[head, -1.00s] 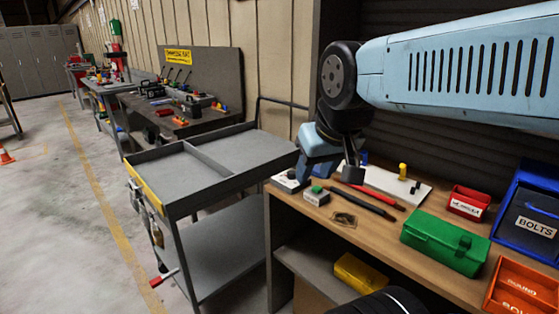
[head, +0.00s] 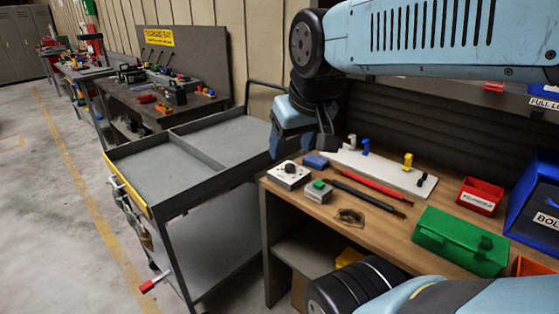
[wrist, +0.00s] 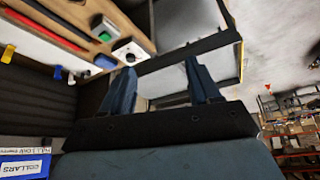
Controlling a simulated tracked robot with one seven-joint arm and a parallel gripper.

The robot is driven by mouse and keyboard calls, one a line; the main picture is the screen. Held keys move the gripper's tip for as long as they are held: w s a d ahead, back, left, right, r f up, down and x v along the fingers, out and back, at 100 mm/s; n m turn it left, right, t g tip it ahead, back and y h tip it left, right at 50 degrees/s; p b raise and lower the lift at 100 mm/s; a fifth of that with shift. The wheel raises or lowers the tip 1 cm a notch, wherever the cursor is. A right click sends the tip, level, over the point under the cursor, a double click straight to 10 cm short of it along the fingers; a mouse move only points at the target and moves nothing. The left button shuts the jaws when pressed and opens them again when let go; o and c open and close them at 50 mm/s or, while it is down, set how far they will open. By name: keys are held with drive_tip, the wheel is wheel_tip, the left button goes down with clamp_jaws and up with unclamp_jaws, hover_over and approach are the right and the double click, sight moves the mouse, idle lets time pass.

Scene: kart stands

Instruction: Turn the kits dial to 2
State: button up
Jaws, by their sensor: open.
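A small white box with a round black knob (head: 289,170) sits at the left end of the wooden workbench, near its edge. It looks like the dial; its markings are too small to read. The knob also shows in the wrist view (wrist: 128,55), beyond the left finger. My gripper (head: 300,148) hangs above and behind the dial box in the head view, apart from it. In the wrist view my gripper (wrist: 160,78) has its two blue fingers spread wide with nothing between them.
Beside the dial stand a grey box with a green button (head: 319,191) and a blue block (head: 315,160). A grey cart (head: 160,173) adjoins the bench's left side.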

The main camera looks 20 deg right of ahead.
drive_tip(key=w, duration=0.2)
drive_tip(key=w+d+n+g, duration=0.1)
drive_tip(key=w, duration=0.2)
drive_tip(key=w+n, duration=0.1)
drive_tip(key=w, duration=0.1)
drive_tip(key=shift+w+d+r+h, duration=0.25)
drive_tip(key=shift+w+d+h, duration=0.05)
drive_tip(key=shift+d, duration=0.05)
drive_tip(key=n+g, duration=0.4)
drive_tip(key=n, duration=0.3)
hover_over(290, 165)
wheel_tip(290, 165, down, 11)
wheel_tip(290, 165, down, 13)
drive_tip(key=c, duration=1)
drive_tip(key=shift+c, duration=0.2)
drive_tip(key=shift+m, duration=0.4)
